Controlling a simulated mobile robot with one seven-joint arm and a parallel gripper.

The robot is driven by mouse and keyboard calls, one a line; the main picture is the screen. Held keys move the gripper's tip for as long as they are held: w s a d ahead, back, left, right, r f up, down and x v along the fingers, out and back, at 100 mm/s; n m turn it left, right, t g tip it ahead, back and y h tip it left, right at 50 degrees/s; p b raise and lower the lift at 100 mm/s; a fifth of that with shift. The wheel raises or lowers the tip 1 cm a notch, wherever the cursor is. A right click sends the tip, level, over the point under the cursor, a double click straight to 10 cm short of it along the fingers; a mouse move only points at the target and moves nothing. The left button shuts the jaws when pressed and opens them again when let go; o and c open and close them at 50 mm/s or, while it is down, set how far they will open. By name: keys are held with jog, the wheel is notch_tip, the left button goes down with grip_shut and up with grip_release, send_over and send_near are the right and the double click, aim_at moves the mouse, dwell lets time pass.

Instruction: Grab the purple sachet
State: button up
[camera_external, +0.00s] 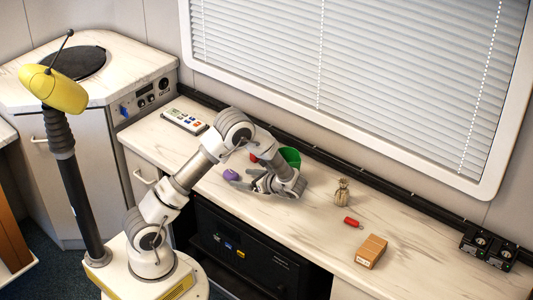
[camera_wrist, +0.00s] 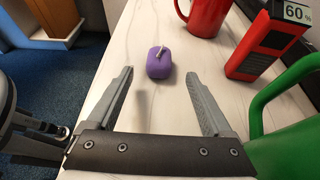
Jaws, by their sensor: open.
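The purple sachet (camera_wrist: 159,63) lies on the white counter in the wrist view, with a small metallic piece on its top. It also shows as a small purple shape in the external view (camera_external: 231,174), left of my gripper. My gripper (camera_wrist: 160,84) is open and empty. Its two fingers point toward the sachet, which lies just beyond the fingertips and roughly between their lines. In the external view my gripper (camera_external: 240,184) is low over the counter, and the arm partly covers the area around it.
A red mug (camera_wrist: 203,17), a red-and-black device (camera_wrist: 264,45) and a green object (camera_wrist: 290,95) with a handle stand to the right. A small bottle (camera_external: 342,192), a red item (camera_external: 352,222) and a cardboard box (camera_external: 371,251) are further right. The counter edge lies left of the sachet.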

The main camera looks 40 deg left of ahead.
aim_at(236, 177)
jog(key=b+x, duration=0.1)
jog(key=x, duration=0.3)
jog(key=shift+s+a, duration=0.1)
jog(key=shift+a, duration=0.1)
grip_shut()
